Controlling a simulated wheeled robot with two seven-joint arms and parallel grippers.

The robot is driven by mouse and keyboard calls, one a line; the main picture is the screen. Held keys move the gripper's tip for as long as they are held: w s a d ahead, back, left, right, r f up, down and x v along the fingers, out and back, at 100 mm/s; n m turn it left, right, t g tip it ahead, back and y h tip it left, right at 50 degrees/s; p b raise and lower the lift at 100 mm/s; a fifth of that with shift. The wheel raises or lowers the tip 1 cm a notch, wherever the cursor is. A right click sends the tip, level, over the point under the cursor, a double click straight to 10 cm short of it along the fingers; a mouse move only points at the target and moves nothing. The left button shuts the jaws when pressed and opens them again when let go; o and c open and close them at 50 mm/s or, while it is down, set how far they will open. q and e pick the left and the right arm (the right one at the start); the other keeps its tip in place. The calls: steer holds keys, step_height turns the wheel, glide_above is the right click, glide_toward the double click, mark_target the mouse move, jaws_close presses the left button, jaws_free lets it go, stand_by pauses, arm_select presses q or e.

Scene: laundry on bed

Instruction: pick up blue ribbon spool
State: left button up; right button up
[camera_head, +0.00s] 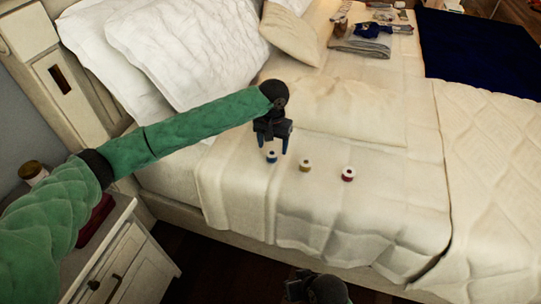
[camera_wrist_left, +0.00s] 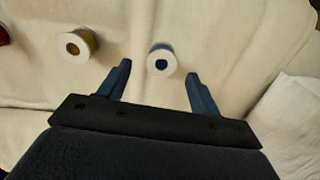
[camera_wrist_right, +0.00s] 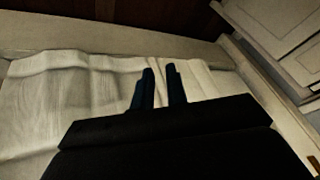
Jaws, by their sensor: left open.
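The blue ribbon spool (camera_head: 271,157) stands upright on the cream bedspread, leftmost of a row of three spools. In the left wrist view the blue spool (camera_wrist_left: 162,60) shows its white round top, between and slightly beyond my left fingertips. My left gripper (camera_head: 277,149) points down over the blue spool, open and empty; it also shows in the left wrist view (camera_wrist_left: 158,70). My right gripper (camera_wrist_right: 160,72) is empty near the bed's front edge, with a narrow gap between its fingers.
A tan spool (camera_head: 305,166) and a red spool (camera_head: 348,174) stand on the bedspread (camera_head: 330,220) to the right. Pillows (camera_head: 190,50) lie at the headboard. Folded clothes (camera_head: 360,46) lie at the far side. A nightstand (camera_head: 125,260) stands at the lower left.

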mark_target(272, 153)
arm_select(q)
step_height(272, 153, down, 4)
steer(key=shift+a+r, duration=0.15)
steer(key=shift+r, duration=0.1)
steer(key=shift+f, duration=0.55)
steer(key=c, duration=1)
arm_select(e)
steer(key=r, duration=0.2)
steer(key=shift+s+d+r, duration=0.15)
steer(key=shift+s+r, duration=0.1)
steer(key=shift+r, duration=0.05)
